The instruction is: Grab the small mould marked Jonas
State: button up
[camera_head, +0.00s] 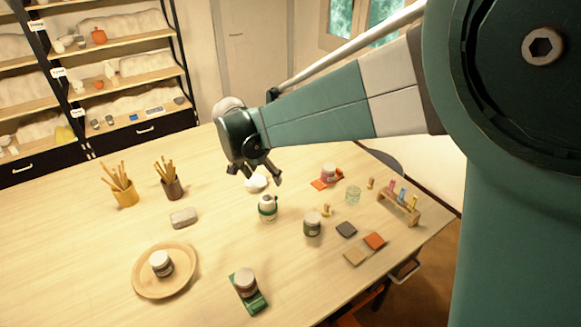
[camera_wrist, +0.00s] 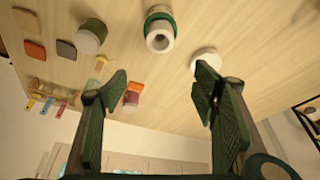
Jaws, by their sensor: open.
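I cannot read the name Jonas on anything, and I cannot tell which thing is the small mould. My gripper (camera_head: 262,177) is open and empty above the far part of the table; its fingers also show in the wrist view (camera_wrist: 161,82). A small white rounded piece (camera_head: 256,184) lies just below it, and in the wrist view it is partly behind the right finger (camera_wrist: 206,56). A white bottle with a green band (camera_head: 267,209) stands nearer. Lidded jars stand around: one (camera_head: 312,224) on bare wood, one with a pinkish lid (camera_head: 328,173) at an orange-red tile.
Another jar (camera_head: 160,264) stands on a round wooden plate (camera_head: 144,283), and one (camera_head: 246,283) on a green block. Tiles (camera_head: 374,241) and a rack of coloured vials (camera_head: 398,208) are right.

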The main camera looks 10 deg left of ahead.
aim_at(267, 200)
notch_tip(267, 200, down, 11)
jog(key=shift+f, duration=0.15)
jog(key=shift+f, duration=0.1)
jog(key=shift+x, duration=1.2)
jog(key=shift+f, duration=0.1)
jog(key=shift+x, duration=2.55)
jog(key=shift+c, duration=0.2)
jog(key=c, duration=1.1)
